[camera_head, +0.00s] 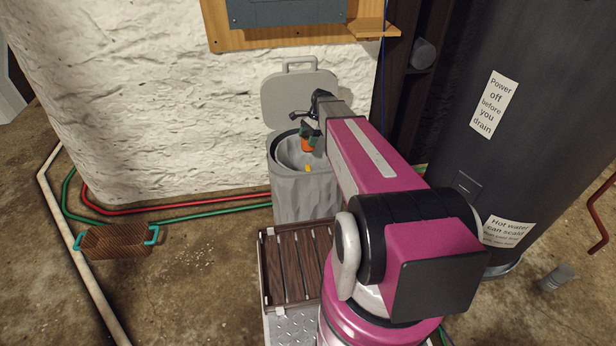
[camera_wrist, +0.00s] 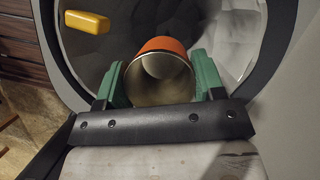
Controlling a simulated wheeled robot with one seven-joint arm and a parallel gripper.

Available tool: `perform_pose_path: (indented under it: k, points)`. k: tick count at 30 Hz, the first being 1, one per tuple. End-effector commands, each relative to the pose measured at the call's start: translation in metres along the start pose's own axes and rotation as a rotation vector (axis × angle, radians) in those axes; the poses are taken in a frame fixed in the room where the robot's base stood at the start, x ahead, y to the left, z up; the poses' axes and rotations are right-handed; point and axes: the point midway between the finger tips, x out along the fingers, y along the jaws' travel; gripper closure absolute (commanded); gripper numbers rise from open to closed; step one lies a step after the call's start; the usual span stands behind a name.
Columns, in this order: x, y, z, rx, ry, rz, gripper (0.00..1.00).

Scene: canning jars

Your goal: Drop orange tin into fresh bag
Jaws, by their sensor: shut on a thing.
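The orange tin (camera_head: 306,146) is held at the mouth of a grey lidded bin. In the wrist view the tin (camera_wrist: 163,68) sits between the green fingers of my gripper (camera_wrist: 160,85), with its open metal end toward the camera. My gripper (camera_head: 308,135) is shut on the tin, above the bin's opening. A grey bag (camera_wrist: 208,28) lines the bin, and its lining also shows in the head view (camera_head: 290,152). A yellow block-like thing (camera_wrist: 87,22) is in the bin, to the left of the tin.
The bin's lid (camera_head: 298,97) stands open against the white wall. A slatted wooden crate (camera_head: 297,265) stands in front of the bin. A brown basket (camera_head: 116,241) is on the floor at left. A dark tank (camera_head: 468,60) stands at right.

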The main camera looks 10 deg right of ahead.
Motion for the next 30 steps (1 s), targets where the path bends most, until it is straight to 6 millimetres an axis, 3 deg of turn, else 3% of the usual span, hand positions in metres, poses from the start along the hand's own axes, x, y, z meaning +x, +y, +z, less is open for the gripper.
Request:
perform_pose_path:
  k: [9,17,18,21,30]
  points:
    - [0.027,0.000,-0.011,0.000,0.000,0.000,0.60]
    - [0.029,0.000,-0.012,0.000,0.000,0.000,0.60]
    - [0.029,0.000,-0.012,0.000,0.000,0.000,0.34]
    - [0.029,0.000,-0.012,0.000,0.000,0.000,0.08]
    - [0.028,0.000,-0.012,0.000,0.000,0.000,0.08]
